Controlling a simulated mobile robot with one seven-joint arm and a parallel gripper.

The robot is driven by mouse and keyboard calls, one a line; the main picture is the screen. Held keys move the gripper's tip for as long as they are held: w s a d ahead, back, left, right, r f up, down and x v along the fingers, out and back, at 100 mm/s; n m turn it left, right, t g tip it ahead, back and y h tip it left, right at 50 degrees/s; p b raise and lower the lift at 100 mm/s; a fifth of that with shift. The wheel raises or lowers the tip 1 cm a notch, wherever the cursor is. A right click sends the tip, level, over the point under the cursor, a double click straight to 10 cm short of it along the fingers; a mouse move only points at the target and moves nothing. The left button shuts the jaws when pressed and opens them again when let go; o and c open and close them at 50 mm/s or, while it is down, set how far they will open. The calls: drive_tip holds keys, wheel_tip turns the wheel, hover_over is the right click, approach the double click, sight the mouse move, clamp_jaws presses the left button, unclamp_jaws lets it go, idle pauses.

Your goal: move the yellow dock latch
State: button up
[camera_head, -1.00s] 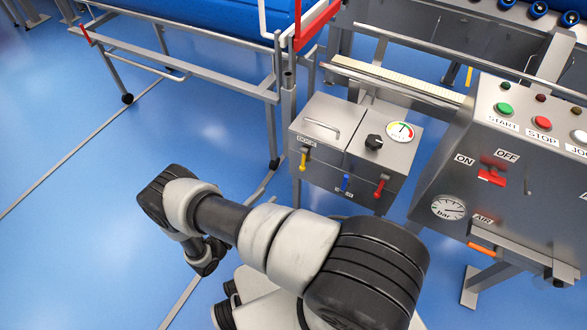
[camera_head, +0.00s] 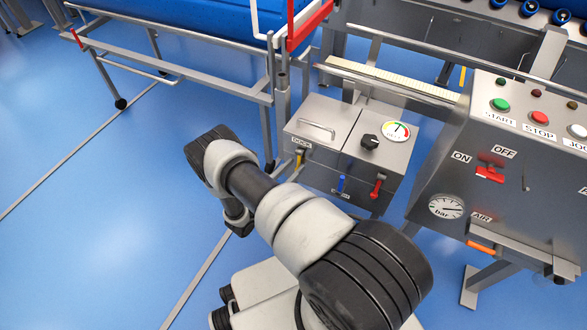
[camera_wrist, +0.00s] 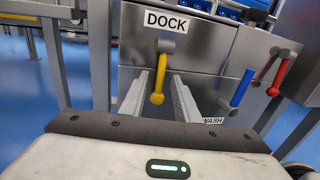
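The yellow dock latch (camera_wrist: 160,72) hangs down from a grey pivot under the DOCK label (camera_wrist: 171,22) on a steel box front. It also shows in the head view (camera_head: 299,159), partly beside my arm. My gripper (camera_wrist: 161,80) is open in the wrist view, one finger on each side of the latch's lower part in the picture. There are gaps on both sides, and I cannot tell how far the fingertips are from the panel.
The steel box (camera_head: 322,113) has a handle, black knob and gauge on top. A control panel (camera_head: 505,180) stands at right. Open blue floor lies left.

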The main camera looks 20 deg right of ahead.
drive_tip(key=shift+w+d, duration=0.1)
drive_tip(key=shift+d, duration=0.15)
clamp_jaws()
drive_tip(key=shift+a+r, duration=0.1)
